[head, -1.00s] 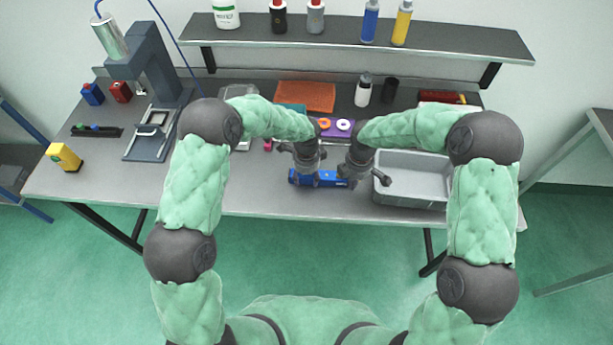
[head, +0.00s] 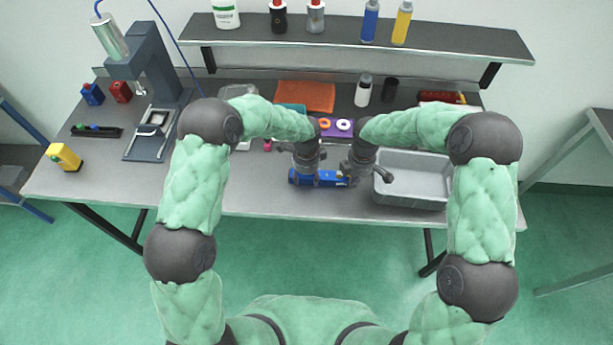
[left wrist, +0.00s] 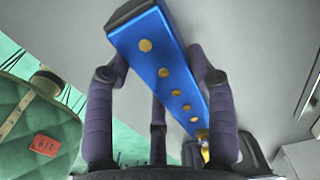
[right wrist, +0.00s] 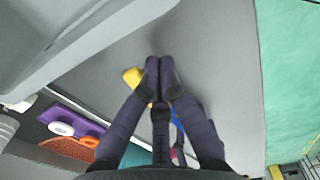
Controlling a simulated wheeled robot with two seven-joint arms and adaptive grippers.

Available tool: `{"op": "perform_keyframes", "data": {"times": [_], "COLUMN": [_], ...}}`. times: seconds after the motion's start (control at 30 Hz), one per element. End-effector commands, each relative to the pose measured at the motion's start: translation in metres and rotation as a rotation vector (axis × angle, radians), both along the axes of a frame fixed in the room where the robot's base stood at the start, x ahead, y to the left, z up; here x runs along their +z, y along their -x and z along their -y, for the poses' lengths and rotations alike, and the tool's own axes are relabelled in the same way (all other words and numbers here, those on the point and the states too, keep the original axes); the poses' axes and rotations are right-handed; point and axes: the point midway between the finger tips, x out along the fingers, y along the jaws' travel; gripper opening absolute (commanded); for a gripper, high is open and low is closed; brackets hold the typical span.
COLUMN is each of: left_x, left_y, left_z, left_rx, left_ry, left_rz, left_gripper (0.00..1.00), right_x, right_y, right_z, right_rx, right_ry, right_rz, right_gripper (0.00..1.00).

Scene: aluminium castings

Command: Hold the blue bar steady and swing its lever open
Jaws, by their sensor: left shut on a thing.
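The blue bar (head: 328,181) lies near the front edge of the workbench. In the left wrist view the bar (left wrist: 165,58) shows a row of brass-coloured studs. My left gripper (head: 306,170) is shut on the bar, with one finger on each side (left wrist: 160,76). A small yellow part (left wrist: 203,143), perhaps the lever, shows at the bar's far end. My right gripper (head: 352,174) is at the bar's right end. In the right wrist view its fingertips (right wrist: 160,66) are together, with a yellow part (right wrist: 132,76) beside them. I cannot tell whether they touch it. The fingers hide most of the bar there.
A grey bin (head: 415,182) stands close to the right of my right gripper. A purple block with rings (head: 336,127) and an orange mat (head: 306,96) lie behind the bar. A press (head: 155,80) stands at the left.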

Motion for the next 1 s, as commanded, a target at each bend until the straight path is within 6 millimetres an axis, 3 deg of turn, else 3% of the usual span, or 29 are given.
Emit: {"op": "perform_keyframes", "data": {"times": [1.0], "left_x": [0.001], "left_y": [-0.001], "left_z": [0.000], "left_rx": [0.001], "left_ry": [0.001], "left_rz": [0.001], "left_gripper": [0.19], "right_x": [0.050], "right_y": [0.008], "right_z": [-0.004], "right_rx": [0.000], "right_ry": [0.000], "right_rz": [0.001], "right_gripper": [0.00]}}
